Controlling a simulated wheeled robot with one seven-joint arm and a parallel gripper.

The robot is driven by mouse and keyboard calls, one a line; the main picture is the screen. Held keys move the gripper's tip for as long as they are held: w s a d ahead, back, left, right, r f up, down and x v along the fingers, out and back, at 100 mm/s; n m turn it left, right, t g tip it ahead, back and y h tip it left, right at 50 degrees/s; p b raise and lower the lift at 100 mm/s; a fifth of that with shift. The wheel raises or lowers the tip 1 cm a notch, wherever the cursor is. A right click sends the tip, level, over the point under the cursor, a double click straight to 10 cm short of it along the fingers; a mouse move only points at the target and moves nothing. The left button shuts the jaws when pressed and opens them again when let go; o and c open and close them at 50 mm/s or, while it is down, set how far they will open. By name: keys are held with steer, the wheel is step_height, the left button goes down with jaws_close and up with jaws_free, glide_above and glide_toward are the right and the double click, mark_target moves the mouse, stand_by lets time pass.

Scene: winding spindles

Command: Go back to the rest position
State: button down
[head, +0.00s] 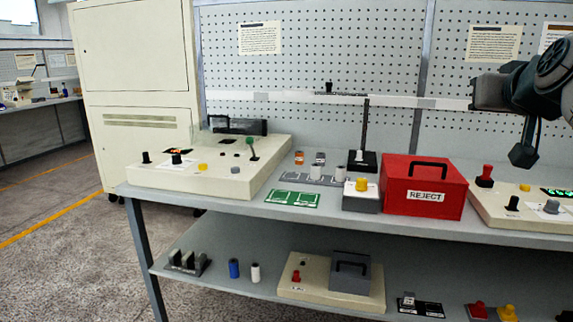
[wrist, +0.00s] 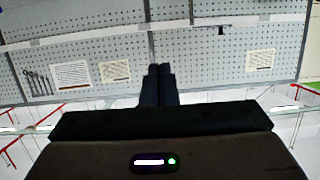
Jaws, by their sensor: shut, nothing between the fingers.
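My gripper (head: 523,156) hangs at the right of the head view, above the workbench and to the right of the red REJECT box. It points down and is clear of everything on the bench. In the wrist view my gripper (wrist: 159,72) shows its two dark fingers side by side, shut with nothing between them. The pegboard wall lies beyond them there.
The workbench (head: 330,205) holds the red REJECT box (head: 420,190), a beige control panel (head: 215,170) at left and another (head: 520,208) at right. A black stand (head: 363,150) rises behind. A lower shelf (head: 215,262) carries several parts. Floor is open at left.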

steer(key=s+a+f+n+g+y+p, duration=0.1)
steer(key=a+f+g+y+p, duration=0.15)
steer(key=a+f+p, duration=0.3)
steer(key=s+a+f+g+y+p, duration=0.1)
steer(key=s+a+f+g+p, duration=0.1)
steer(key=a+f+g+p, duration=0.3)
steer(key=s+a+f+g+p, duration=0.2)
steer(key=s+a+f+p, duration=0.1)
steer(key=s+f, duration=0.3)
steer(key=s+a+f+n+g+p, duration=0.1)
steer(key=s+a+f+g+p, duration=0.1)
steer(key=s+a+f, duration=0.3)
steer(key=s+f+p, duration=0.1)
steer(key=s, duration=0.1)
steer(key=shift+s+a+p, duration=0.15)
steer(key=shift+s+p, duration=0.2)
steer(key=shift+p, duration=0.05)
steer(key=c, duration=2.1)
jaws_free()
steer(key=shift+r, duration=0.1)
steer(key=shift+c, duration=0.2)
